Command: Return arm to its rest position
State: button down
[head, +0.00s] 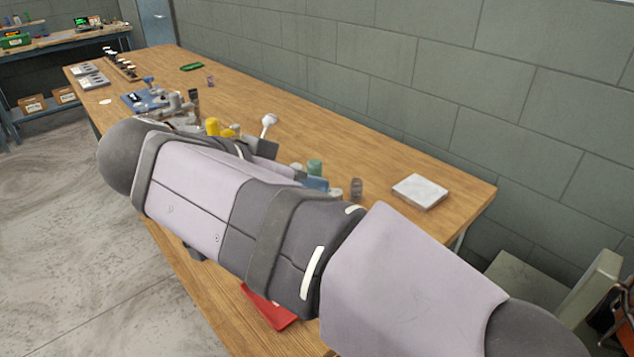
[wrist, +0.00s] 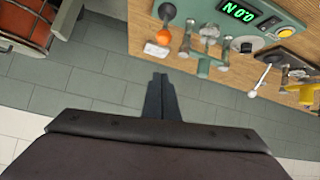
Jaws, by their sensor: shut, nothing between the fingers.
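My arm stretches across the front of the head view and hides much of the wooden workbench (head: 330,130) and the machine on it. My gripper (wrist: 160,82) shows in the wrist view with its two dark fingers together and nothing between them. It is apart from everything, with grey tiled wall or floor behind it. The green spring coiler (wrist: 228,15) is at the top right of the wrist view, with a lit green display, an orange knob (wrist: 167,12) and several metal parts. My gripper cannot be made out in the head view.
A white block (head: 420,191) lies near the bench's right end. A red item (head: 266,306) lies at the front edge, partly behind my arm. A chair (head: 560,290) stands at the right. A blue fixture (head: 140,101) and trays are farther left. The bench's back strip is mostly clear.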

dwell(0.3)
jog(key=d+f+n+g+y+p, duration=0.2)
jog(key=d+f+n+g+p, duration=0.35)
jog(key=d+f+p, duration=0.5)
jog(key=s+d+f+g+y+p, duration=0.1)
jog(key=s+d+f+y+p, duration=0.1)
jog(key=s, duration=0.4)
jog(key=s+d+f+n+g+y+p, duration=0.1)
jog(key=s+d+f+g+y+p, duration=0.1)
jog(key=s, duration=0.5)
jog(key=d+f+y+p, duration=0.1)
jog(key=d+f+p, duration=0.1)
jog(key=d+p, duration=0.1)
jog(key=shift+d+f, duration=0.15)
jog(key=shift+d, duration=0.25)
dwell(1.3)
